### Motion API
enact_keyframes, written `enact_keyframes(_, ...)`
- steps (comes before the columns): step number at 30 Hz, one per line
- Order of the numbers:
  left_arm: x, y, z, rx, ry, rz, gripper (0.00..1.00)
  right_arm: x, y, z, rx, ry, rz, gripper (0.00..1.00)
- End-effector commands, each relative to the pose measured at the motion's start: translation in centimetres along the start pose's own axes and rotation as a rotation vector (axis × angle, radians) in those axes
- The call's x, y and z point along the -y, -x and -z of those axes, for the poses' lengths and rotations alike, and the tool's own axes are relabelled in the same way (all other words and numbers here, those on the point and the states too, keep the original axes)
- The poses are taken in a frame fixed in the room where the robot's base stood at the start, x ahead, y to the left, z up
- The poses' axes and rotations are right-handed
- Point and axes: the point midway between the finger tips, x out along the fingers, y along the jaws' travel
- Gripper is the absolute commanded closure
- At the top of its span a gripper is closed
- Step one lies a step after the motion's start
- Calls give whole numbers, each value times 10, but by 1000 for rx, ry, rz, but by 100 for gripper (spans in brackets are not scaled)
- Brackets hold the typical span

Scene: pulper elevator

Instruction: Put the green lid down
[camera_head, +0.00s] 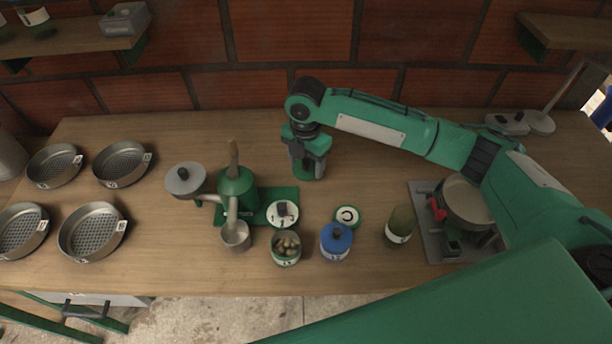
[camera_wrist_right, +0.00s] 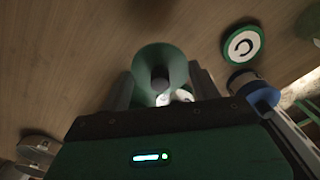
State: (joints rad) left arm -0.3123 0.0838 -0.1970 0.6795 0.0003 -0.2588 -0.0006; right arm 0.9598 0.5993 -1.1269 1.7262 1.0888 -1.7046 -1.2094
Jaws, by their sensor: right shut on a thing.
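My right gripper (camera_head: 307,160) is above the back middle of the wooden counter, pointing down. It is shut on the green lid (camera_head: 309,173), which hangs between the fingers. In the right wrist view the lid (camera_wrist_right: 150,58) is a round green piece with a dark knob between the two fingers (camera_wrist_right: 160,88). I cannot tell whether its underside touches the counter. My left gripper is not in view.
Several sieves (camera_head: 90,232) stand left. Counter (camera_head: 350,180) right of the gripper is clear.

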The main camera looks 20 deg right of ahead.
Motion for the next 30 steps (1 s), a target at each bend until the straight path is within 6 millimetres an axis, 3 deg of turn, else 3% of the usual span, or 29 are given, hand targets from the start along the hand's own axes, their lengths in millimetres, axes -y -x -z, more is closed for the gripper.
enact_keyframes(6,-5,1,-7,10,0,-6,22,0,-22,0,0,-1,0,59)
enact_keyframes(16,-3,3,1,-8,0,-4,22,0,-62,1,-1,0,1,59)
enact_keyframes(26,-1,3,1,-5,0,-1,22,0,-66,0,0,0,0,59)
enact_keyframes(27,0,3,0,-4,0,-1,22,0,-66,0,0,0,-1,35)
enact_keyframes(30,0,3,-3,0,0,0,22,0,-66,0,0,0,-1,16)
